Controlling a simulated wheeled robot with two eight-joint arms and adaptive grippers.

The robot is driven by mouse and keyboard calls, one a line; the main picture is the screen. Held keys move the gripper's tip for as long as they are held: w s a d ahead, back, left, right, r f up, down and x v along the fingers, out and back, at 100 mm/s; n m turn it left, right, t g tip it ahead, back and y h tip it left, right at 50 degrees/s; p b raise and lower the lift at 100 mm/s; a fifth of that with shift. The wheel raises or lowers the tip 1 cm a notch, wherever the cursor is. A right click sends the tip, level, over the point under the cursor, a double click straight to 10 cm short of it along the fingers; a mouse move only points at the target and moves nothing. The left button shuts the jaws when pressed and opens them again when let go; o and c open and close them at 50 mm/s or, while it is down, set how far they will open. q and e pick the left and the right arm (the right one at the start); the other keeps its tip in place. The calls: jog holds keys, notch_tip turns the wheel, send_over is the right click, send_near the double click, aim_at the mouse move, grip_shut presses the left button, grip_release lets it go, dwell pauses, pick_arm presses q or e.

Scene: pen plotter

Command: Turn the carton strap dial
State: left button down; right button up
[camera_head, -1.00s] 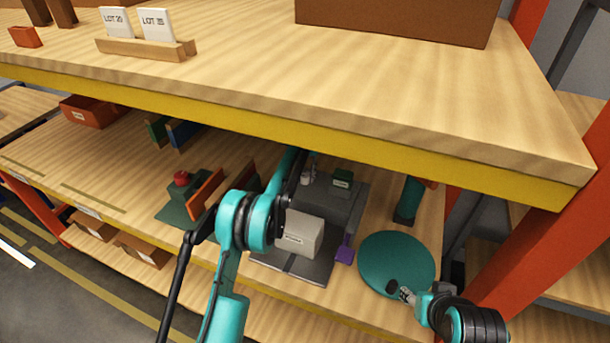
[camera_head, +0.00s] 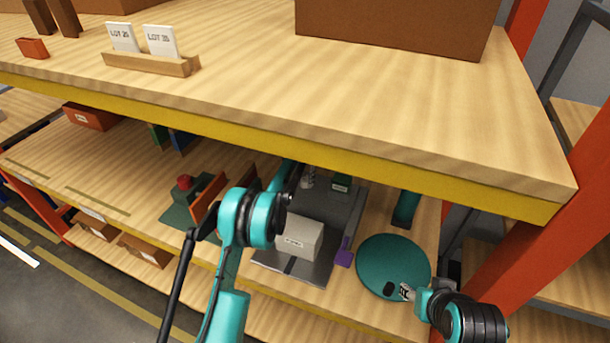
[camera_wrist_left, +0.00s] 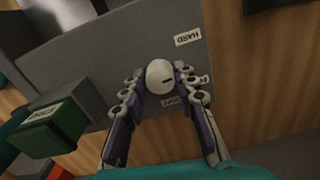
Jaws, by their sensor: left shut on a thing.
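In the left wrist view the strap dial (camera_wrist_left: 160,77) is a pale round knob with a short dark mark, on a grey panel (camera_wrist_left: 75,50). A "HARD" label (camera_wrist_left: 188,38) is above and right of it; another label, hard to read, is below. My left gripper (camera_wrist_left: 161,88) is shut on the dial, one finger on each side. In the head view my left arm reaches under the upper shelf, and its fingers are mostly hidden. A pale carton (camera_head: 299,238) sits on the grey machine (camera_head: 322,270).
The upper shelf (camera_head: 300,120) overhangs the machine closely. The teal disc (camera_head: 380,255) with a small dark item lies right of it, and a purple block (camera_head: 344,252) is at its edge. An orange post (camera_head: 530,240) is at right.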

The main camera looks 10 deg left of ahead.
pick_arm(q)
jog(key=m+p, duration=0.1)
jog(key=m, duration=0.2)
jog(key=shift+r+m, duration=0.1)
jog(key=shift+m, duration=0.2)
jog(key=shift+m+p, duration=0.7)
jog(key=shift+m, duration=0.8)
jog(key=c, duration=1.2)
grip_release()
